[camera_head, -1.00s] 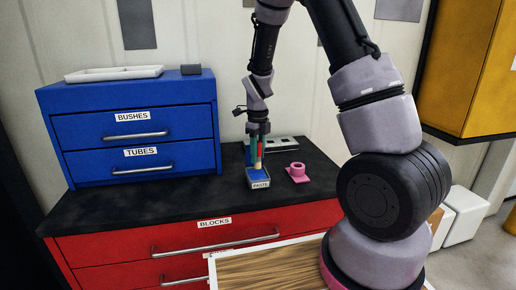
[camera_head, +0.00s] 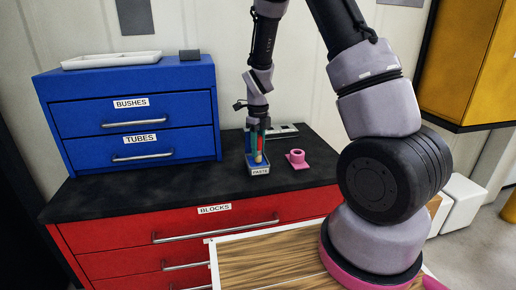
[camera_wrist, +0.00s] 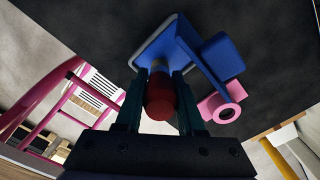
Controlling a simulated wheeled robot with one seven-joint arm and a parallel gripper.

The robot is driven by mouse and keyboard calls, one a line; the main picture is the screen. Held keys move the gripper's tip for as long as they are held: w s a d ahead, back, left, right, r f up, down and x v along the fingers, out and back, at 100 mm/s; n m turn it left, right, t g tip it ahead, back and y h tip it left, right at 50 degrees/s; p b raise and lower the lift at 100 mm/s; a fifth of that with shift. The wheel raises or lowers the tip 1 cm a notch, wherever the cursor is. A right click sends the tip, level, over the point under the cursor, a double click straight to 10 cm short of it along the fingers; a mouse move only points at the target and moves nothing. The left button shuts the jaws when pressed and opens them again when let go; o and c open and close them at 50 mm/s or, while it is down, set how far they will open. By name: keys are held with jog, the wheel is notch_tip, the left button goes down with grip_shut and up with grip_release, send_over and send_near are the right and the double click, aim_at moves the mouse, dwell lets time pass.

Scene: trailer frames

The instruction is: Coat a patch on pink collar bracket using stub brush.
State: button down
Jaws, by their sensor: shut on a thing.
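My gripper (camera_head: 257,147) points down over the small blue paste tray (camera_head: 260,171), labelled PASTE, on the black worktop. It is shut on the stub brush, whose red handle (camera_wrist: 160,97) shows between the fingers in the wrist view. The pale brush end (camera_head: 258,158) is at the tray; whether it touches the paste is hidden. The pink collar bracket (camera_head: 297,159) stands upright on the worktop just right of the tray, apart from it. It also shows in the wrist view (camera_wrist: 216,109), beside the blue tray (camera_wrist: 190,58).
A blue drawer unit (camera_head: 135,120) stands at the left, with a white tray (camera_head: 111,60) and a grey block on top. A flat grey plate (camera_head: 283,131) lies behind the bracket. Red drawers (camera_head: 110,237) are below. The worktop left of the paste tray is clear.

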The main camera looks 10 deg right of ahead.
jog(key=shift+f, duration=0.6)
dwell(1.3)
jog(key=shift+r, duration=3.5)
jog(key=shift+s, duration=0.1)
